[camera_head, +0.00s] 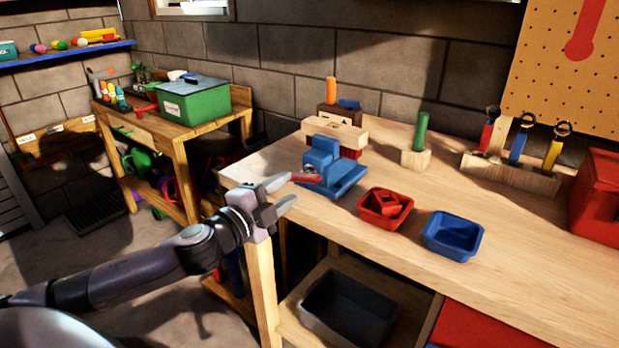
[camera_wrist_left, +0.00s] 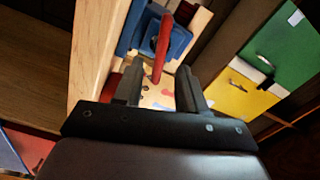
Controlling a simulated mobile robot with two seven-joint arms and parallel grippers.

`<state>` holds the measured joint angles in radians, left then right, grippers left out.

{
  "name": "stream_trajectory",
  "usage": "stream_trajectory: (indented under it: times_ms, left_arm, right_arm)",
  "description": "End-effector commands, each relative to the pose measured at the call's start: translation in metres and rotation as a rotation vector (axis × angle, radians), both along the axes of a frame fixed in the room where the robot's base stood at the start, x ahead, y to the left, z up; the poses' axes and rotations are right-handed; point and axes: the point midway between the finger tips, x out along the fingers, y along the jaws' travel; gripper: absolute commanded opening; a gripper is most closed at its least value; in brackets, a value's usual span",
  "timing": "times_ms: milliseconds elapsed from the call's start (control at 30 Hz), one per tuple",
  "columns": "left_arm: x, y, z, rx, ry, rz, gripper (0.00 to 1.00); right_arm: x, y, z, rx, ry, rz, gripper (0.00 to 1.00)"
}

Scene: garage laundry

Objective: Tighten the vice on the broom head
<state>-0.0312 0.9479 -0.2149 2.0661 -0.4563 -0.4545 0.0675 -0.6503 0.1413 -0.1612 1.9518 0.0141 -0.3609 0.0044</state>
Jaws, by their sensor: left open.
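The blue vice (camera_head: 322,155) stands at the near left edge of the workbench, with its red handle (camera_head: 305,178) sticking out to the left. A pale wooden block (camera_head: 335,131) with red below it is at the vice's far side; it looks like the broom head, but its contact with the jaws is unclear. My left gripper (camera_head: 284,192) is open just left of the handle. In the left wrist view the red handle (camera_wrist_left: 162,48) reaches down toward the gap between the open fingers (camera_wrist_left: 158,86); contact is not visible. The vice (camera_wrist_left: 178,42) is behind it. My right gripper is out of view.
A red bin (camera_head: 372,216) and a blue bin (camera_head: 450,248) sit on the workbench right of the vice. A rack of handled tools (camera_head: 505,173) stands farther back. A green box (camera_head: 193,103) rests on another table at left.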

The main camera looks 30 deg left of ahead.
Motion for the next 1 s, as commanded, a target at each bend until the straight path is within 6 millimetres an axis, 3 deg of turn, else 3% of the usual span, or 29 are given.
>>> stream_trajectory:
  times_ms: [500, 967, 1000]
  left_arm:
    - [0.052, -0.004, 0.001, 0.000, -0.001, 0.000, 0.40]
    - [0.061, -0.006, 0.000, 0.001, 0.001, -0.001, 0.40]
    - [0.061, -0.006, 0.000, 0.001, 0.001, -0.001, 0.37]
  right_arm:
    - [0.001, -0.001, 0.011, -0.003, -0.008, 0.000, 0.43]
    - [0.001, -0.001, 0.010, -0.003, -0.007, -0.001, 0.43]
    - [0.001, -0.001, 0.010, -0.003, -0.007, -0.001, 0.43]
